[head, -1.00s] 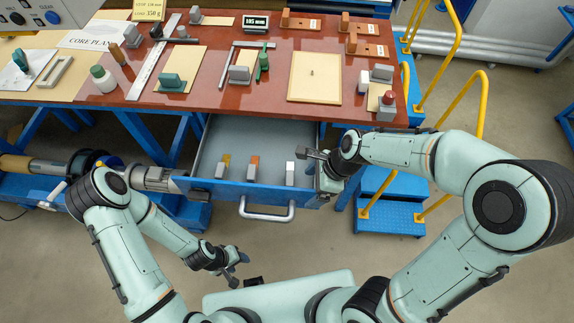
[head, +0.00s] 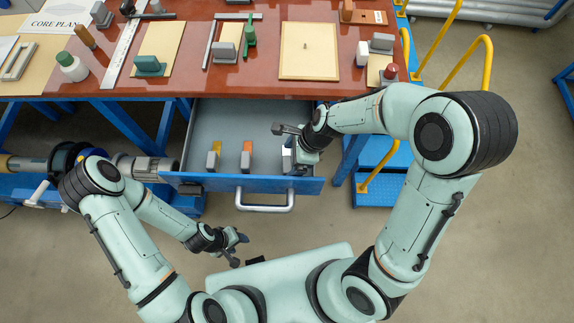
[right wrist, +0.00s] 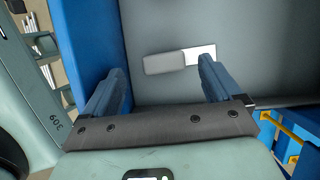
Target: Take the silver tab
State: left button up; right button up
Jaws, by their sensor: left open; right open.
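The silver tab (head: 287,158) is in the open blue drawer (head: 230,183), at the right of a row of three tabs. My right gripper partly covers it in the head view. In the right wrist view, the silver tab (right wrist: 200,54) is a bright flat piece joined to a grey block (right wrist: 164,63), lying beyond the open fingers. My right gripper (right wrist: 161,85) is open and empty above the drawer; it also shows in the head view (head: 292,148). My left gripper (head: 238,248) is open and empty in front of the drawer, low and to its left.
A yellow tab (head: 216,147) and an orange tab (head: 247,148) on grey blocks stand left of the silver one. The drawer handle (head: 264,206) sticks out in front. The red-brown tabletop (head: 190,85) with tools lies behind. Yellow rails (head: 470,60) stand right.

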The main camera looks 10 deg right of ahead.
aim_at(285, 163)
jog(key=b+x, duration=0.1)
jog(key=x, duration=0.3)
jog(key=shift+w+f+b, duration=0.15)
jog(key=shift+f+b, duration=0.1)
jog(key=shift+b, duration=0.05)
jog(key=shift+a+f, duration=0.15)
jog(key=shift+f, duration=0.15)
pick_arm(q)
jog(key=shift+s+f, duration=0.8)
jog(key=shift+f, duration=0.3)
pick_arm(e)
jog(key=shift+w, duration=0.1)
jog(key=c, duration=1.1)
jog(key=shift+o, duration=0.2)
jog(key=shift+r, duration=0.15)
